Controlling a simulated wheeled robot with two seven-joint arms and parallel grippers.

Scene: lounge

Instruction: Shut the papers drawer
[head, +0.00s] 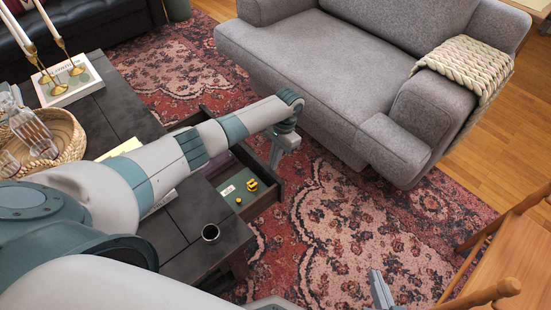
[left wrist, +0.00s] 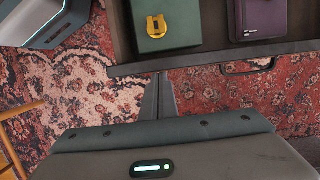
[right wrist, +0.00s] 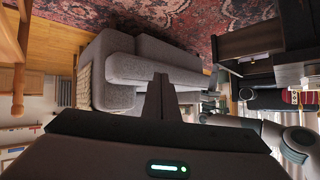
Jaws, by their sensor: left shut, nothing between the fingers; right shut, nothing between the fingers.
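The open drawer (head: 264,203) sticks out of the dark coffee table (head: 185,222) on the side facing the sofa. It also shows at the top of the left wrist view (left wrist: 205,58), with a handle (left wrist: 250,67) on its front. A green item with a yellow object (left wrist: 158,25) and a purple item (left wrist: 265,18) lie inside. My left gripper (head: 275,157) is shut and empty, pointing down by the outer side of the drawer front. Whether it touches the front, I cannot tell. My left arm hides part of the drawer. My right gripper (head: 380,287) is shut and empty over the rug.
A grey sofa (head: 310,65) stands close beyond the drawer. A wooden chair (head: 510,260) is at the right. Rug lies between drawer and sofa.

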